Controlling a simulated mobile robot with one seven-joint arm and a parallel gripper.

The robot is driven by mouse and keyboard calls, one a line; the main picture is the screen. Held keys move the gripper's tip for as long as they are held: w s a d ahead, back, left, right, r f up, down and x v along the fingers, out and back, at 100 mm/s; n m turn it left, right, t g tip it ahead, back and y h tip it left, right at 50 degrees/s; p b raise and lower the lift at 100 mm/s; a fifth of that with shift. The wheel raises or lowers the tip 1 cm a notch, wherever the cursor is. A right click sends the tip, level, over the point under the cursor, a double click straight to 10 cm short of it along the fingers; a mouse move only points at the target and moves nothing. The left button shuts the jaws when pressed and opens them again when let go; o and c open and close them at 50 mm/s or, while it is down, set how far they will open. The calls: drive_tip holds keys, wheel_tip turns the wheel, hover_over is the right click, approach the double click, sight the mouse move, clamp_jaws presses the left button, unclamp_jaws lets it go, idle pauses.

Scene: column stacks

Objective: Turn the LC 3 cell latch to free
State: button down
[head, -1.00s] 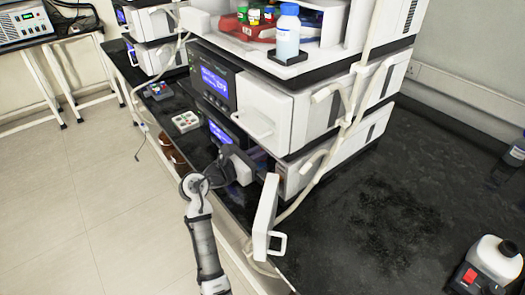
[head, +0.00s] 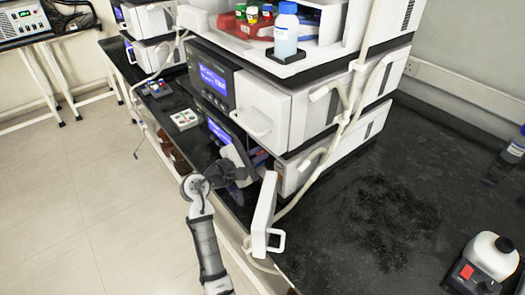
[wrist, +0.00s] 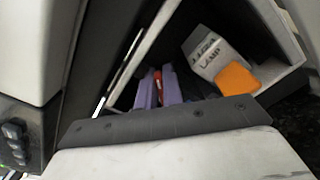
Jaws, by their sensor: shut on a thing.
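The LC 3 cell latch (wrist: 158,82) is a small red piece inside the dark open bay in the wrist view. The two purple fingers of my gripper (wrist: 159,90) stand on either side of it and are shut on it. In the head view my gripper (head: 238,170) reaches into the lower instrument of the stack; its fingertips and the latch are hidden there. The white bay door (head: 265,212) hangs open to the right of my gripper. How far the latch is turned cannot be told.
A white box marked LAMP (wrist: 208,52) with an orange piece (wrist: 238,79) is in the bay, right of the fingers. A bottle (head: 286,32) stands on the stack. Pale tubing (head: 345,105) runs down the stack's right side.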

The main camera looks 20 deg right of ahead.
drive_tip(key=m+b, duration=0.1)
drive_tip(key=m, duration=0.1)
drive_tip(key=m+b, duration=0.1)
drive_tip(key=m, duration=0.1)
drive_tip(key=shift+s+f+m, duration=0.15)
drive_tip(key=shift+f+m, duration=0.15)
drive_tip(key=shift+f, duration=0.1)
drive_tip(key=shift+m+b, duration=1.1)
drive_tip(key=shift+m, duration=0.6)
drive_tip(key=c, duration=1.5)
unclamp_jaws()
drive_tip(key=shift+c, duration=0.2)
drive_tip(key=shift+f, duration=0.1)
drive_tip(key=shift+s+a, duration=0.1)
